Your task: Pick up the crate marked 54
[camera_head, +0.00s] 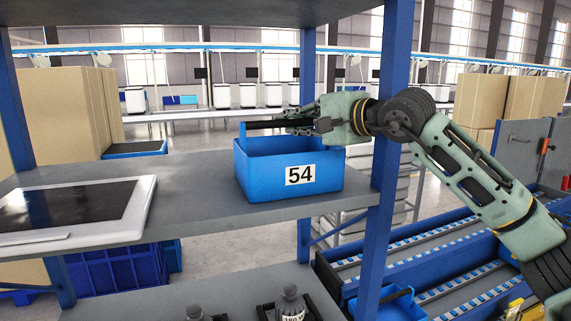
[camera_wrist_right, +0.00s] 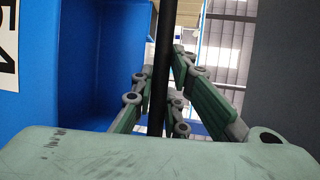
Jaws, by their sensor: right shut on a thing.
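The blue crate (camera_head: 262,176) carries a white label reading 54 on its front face. It is upright at the right end of the grey middle shelf; I cannot tell whether its base is lifted at all. A black bar handle (camera_head: 268,124) runs across its top. My right gripper (camera_head: 303,121) reaches in from the right and is shut on this handle. In the right wrist view the bar (camera_wrist_right: 163,70) passes between the fingers, and the blue crate wall (camera_wrist_right: 85,60) and part of the label are at the left. My left gripper is not in view.
Blue shelf posts (camera_head: 385,150) stand close to the crate and my right arm. An upper shelf board (camera_head: 180,12) hangs above. A white-framed dark panel (camera_head: 75,205) lies at the left on the middle shelf. Dark knobbed objects (camera_head: 291,303) sit on the lower shelf.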

